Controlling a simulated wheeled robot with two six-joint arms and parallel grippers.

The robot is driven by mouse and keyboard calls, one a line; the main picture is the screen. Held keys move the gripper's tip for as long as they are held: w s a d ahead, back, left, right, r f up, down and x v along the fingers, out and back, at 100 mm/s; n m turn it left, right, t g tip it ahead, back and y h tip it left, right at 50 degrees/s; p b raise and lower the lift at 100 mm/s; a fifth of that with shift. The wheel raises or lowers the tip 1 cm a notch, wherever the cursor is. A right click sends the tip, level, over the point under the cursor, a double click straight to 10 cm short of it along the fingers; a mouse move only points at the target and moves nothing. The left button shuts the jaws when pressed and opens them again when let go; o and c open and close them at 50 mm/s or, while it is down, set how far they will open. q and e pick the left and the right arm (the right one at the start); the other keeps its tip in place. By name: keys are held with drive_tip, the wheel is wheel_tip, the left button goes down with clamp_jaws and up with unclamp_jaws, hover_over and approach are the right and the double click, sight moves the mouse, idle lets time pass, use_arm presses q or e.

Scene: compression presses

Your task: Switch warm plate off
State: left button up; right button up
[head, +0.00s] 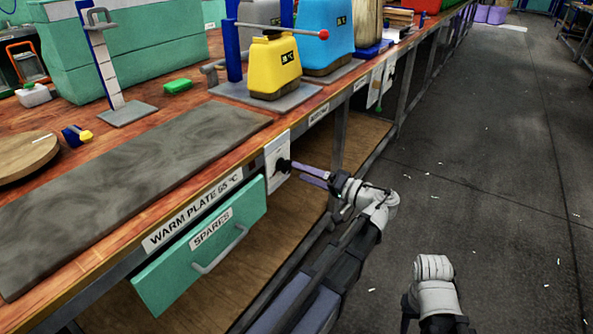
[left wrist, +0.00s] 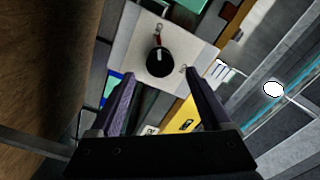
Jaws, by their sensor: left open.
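The warm plate (head: 130,180) is a flat grey slab on the wooden bench top, above a label reading "WARM PLATE 65 °C" (head: 193,212). A pale switch panel (head: 275,152) with a black round knob (head: 283,166) is on the bench front, right of the label. My left gripper (head: 298,172) is at the panel with its fingers pointing at the knob. In the left wrist view the knob (left wrist: 160,63) lies ahead between the two open fingers (left wrist: 160,82), with a pale mark on its face. Whether a finger touches it is unclear. My right gripper is out of view.
A green drawer labelled "SPARES" (head: 178,262) with a grey handle sits below the plate label. A yellow press block (head: 274,68) and a blue one (head: 325,38) stand on the bench. A lower wooden shelf (head: 357,140) runs underneath.

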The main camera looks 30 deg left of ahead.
use_arm(q)
drive_tip(key=shift+s+d, duration=0.2)
drive_tip(key=shift+d, duration=2.05)
drive_tip(key=s+d+f+m+h, duration=0.3)
drive_tip(key=s+f+h, duration=0.1)
drive_tip(key=f, duration=0.3)
drive_tip(key=s+d+f+m+h, duration=0.25)
drive_tip(key=d+f+h, duration=0.2)
drive_tip(key=f, duration=0.25)
drive_tip(key=s+d+f+m+g+h+p, duration=0.1)
drive_tip(key=s+d+f+m+h, duration=0.15)
drive_tip(key=s+d+h, duration=0.35)
drive_tip(key=s+d+f+m+g+h, duration=0.15)
drive_tip(key=s+d+f, duration=0.25)
drive_tip(key=d, duration=0.4)
wheel_tip(320, 180, up, 38)
drive_tip(key=p, duration=3.8)
drive_tip(key=shift+w+a+f+t+h, duration=0.2)
drive_tip(key=shift+w+t+h, duration=0.1)
drive_tip(key=shift+t+h, duration=0.1)
